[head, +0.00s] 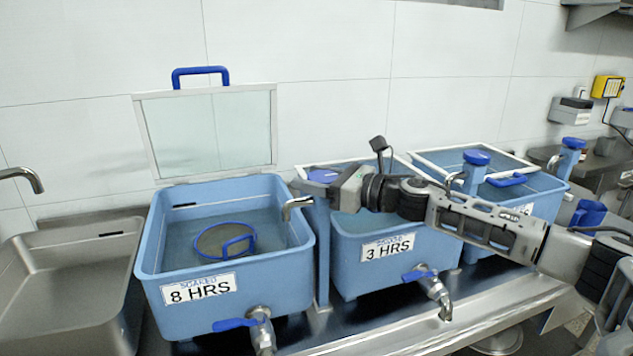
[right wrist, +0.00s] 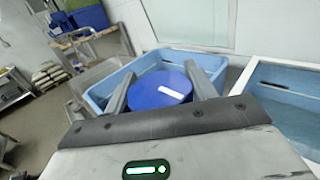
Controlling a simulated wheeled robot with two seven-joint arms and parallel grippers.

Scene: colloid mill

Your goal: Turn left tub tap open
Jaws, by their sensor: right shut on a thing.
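The left tub (head: 155,262) is light blue, labelled 8 HRS, and its clear lid stands open. Its tap has a round blue knob (head: 322,175) on a post at the tub's right side, with a metal spout (head: 297,203) over the water. My right gripper (head: 316,188) reaches in from the right and is shut on this knob. In the right wrist view the blue knob (right wrist: 155,90) with a white mark sits between the two fingers. The gripper partly hides the knob in the head view. My left gripper is not in view.
The middle tub (head: 350,275), labelled 3 HRS, stands right of the post, under my right arm. A third tub (head: 540,203) is further right. Blue-handled drain taps (head: 235,324) stick out at the front. A steel sink (head: 65,290) is at the left. A tiled wall is behind.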

